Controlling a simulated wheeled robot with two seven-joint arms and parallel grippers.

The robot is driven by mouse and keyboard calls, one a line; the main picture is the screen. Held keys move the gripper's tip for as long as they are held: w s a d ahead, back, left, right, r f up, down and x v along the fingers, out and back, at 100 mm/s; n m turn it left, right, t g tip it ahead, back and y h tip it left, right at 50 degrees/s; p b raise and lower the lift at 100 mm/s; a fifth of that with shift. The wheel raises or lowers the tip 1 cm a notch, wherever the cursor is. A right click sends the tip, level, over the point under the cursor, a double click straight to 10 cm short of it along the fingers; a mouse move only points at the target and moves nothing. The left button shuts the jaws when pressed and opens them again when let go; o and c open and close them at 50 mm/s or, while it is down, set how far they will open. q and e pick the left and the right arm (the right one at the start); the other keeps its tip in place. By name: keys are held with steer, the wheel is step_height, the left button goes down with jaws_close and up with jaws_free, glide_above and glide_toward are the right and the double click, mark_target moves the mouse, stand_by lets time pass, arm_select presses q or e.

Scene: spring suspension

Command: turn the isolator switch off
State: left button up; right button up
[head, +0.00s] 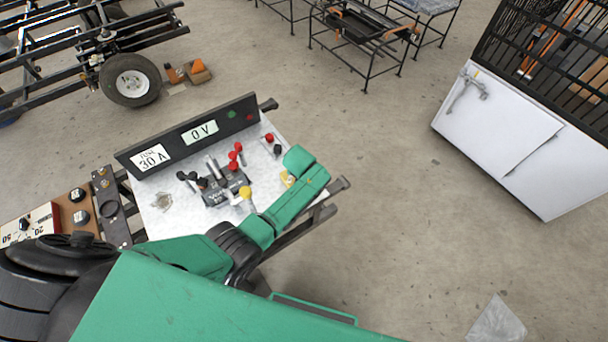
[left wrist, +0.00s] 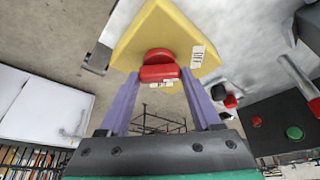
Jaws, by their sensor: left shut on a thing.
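The isolator switch is a red knob (left wrist: 158,72) on a yellow plate (left wrist: 190,25). A label reading OFF (left wrist: 197,56) is on the plate's right side in the left wrist view. A small white label, too small to read surely, shows by the knob's lower edge. My left gripper (left wrist: 159,76) has its purple fingers on both sides of the knob and is shut on it. In the head view, the yellow plate (head: 287,181) shows only partly beside my green left arm. That arm hides the knob and the fingertips there. My right gripper is not in view.
The pale bench panel (head: 160,222) holds several levers with red, black and yellow knobs (head: 245,192). A black display board (head: 225,122) reading 30 A and 0 V stands behind. A white cabinet (head: 505,130) is at the right. Open floor lies between.

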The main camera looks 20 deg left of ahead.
arm_select(q)
steer(key=shift+w+r, duration=0.15)
steer(key=o, duration=1.1)
steer(key=shift+o, duration=1.4)
steer(key=p+v, duration=0.2)
steer(key=v, duration=1.2)
steer(key=shift+s+r, duration=0.15)
steer(key=shift+s, duration=0.15)
